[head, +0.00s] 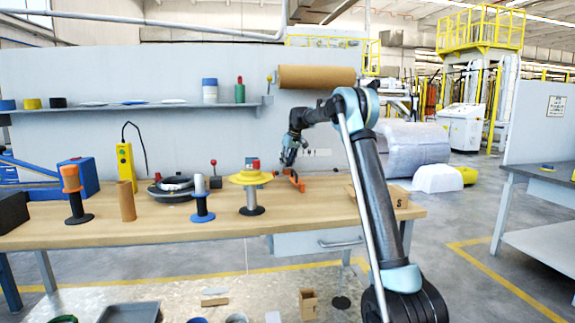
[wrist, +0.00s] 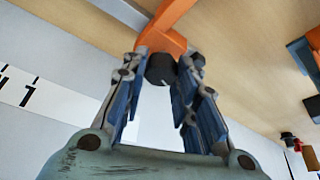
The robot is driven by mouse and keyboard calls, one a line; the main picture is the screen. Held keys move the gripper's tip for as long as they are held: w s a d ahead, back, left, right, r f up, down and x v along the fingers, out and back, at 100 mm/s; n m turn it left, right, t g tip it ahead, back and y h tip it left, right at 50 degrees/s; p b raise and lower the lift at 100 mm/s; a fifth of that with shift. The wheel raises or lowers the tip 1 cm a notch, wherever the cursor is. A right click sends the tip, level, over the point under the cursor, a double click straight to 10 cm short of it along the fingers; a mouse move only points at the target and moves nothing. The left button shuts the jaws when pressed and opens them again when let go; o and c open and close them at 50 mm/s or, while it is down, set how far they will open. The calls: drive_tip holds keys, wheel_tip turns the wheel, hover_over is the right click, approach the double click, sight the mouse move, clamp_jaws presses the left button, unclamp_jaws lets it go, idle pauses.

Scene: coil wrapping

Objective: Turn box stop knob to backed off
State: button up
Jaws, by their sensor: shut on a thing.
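The box stop is an orange bracket that stands on the wooden table near the back wall; it shows in the head view (head: 295,181) and in the wrist view (wrist: 168,30). Its black knob (wrist: 161,69) sits at the end of the orange part and carries a small pale line. My gripper (wrist: 163,75) has its two blue-padded fingers on either side of the knob, shut on it. In the head view my gripper (head: 288,158) is small, just above the orange bracket, and the knob cannot be made out there.
A cardboard box (head: 398,197) is at the right end. A shelf (head: 150,105) and a brown roll (head: 317,76) are on the back wall.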

drive_tip(key=n+g+y, duration=0.1)
drive_tip(key=n, duration=0.3)
drive_tip(key=shift+w+d, duration=0.1)
drive_tip(key=shift+w, duration=0.05)
drive_tip(key=n, duration=0.2)
drive_tip(key=n+g, duration=0.1)
drive_tip(key=n, duration=0.1)
drive_tip(key=shift+w+g+y, duration=0.1)
drive_tip(key=shift+g+y, duration=0.2)
drive_tip(key=shift+y, duration=0.1)
drive_tip(key=n+g, duration=0.1)
drive_tip(key=n, duration=0.3)
drive_tip(key=shift+w+g, duration=0.1)
drive_tip(key=shift+g, duration=0.3)
drive_tip(key=shift+w+n+g+h, duration=0.1)
drive_tip(key=shift+n+g+h, duration=0.4)
drive_tip(key=shift+n, duration=1.6)
drive_tip(key=o, duration=1)
drive_tip(key=shift+o, duration=0.2)
